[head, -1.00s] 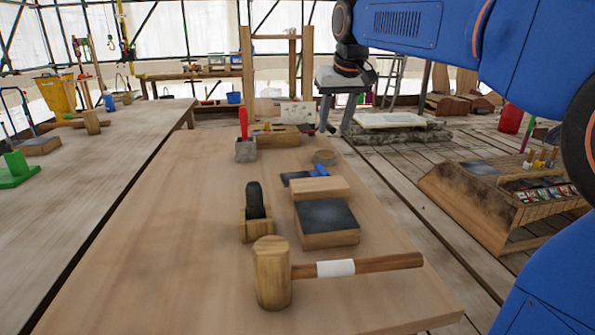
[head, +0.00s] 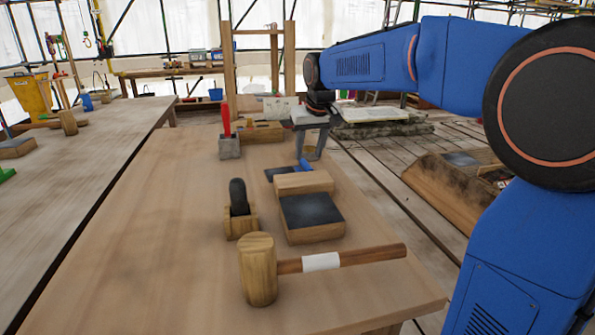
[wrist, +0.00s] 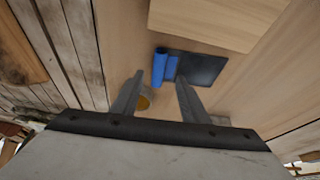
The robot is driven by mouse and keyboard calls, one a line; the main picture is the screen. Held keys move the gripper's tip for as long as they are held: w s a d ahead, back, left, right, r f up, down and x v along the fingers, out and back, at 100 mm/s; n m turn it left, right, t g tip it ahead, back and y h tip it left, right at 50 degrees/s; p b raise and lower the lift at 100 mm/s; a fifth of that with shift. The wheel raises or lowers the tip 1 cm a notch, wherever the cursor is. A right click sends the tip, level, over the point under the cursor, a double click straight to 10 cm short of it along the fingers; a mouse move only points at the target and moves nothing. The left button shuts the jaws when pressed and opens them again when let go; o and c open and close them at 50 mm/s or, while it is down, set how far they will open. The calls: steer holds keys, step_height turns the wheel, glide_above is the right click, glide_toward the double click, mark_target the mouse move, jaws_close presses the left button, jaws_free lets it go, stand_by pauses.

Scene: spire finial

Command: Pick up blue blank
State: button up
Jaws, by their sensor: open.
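The blue blank (head: 304,165) is a small blue piece on the table, at the edge of a dark flat plate (head: 281,174). In the wrist view the blank (wrist: 159,67) shows as a blue cylinder with a second blue strip beside it, next to the dark plate (wrist: 207,68). My gripper (head: 311,150) is above the table close behind the blank in the head view. In the wrist view my gripper (wrist: 160,79) is open, its fingers apart and pointing toward the blank. Nothing is held. Whether the fingertips reach down beside the blank is unclear.
A wooden block (head: 303,183) and a dark-topped block (head: 312,218) stand in front of the blank. A mallet (head: 258,270), a black-wheeled wooden holder (head: 240,222) and a red-handled tool (head: 227,122) stand nearby. The table's left side is clear.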

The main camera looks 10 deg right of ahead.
mark_target(306, 163)
steer(key=x, duration=0.5)
steer(key=shift+w+d, duration=0.2)
jaws_close()
steer(key=shift+r, duration=0.2)
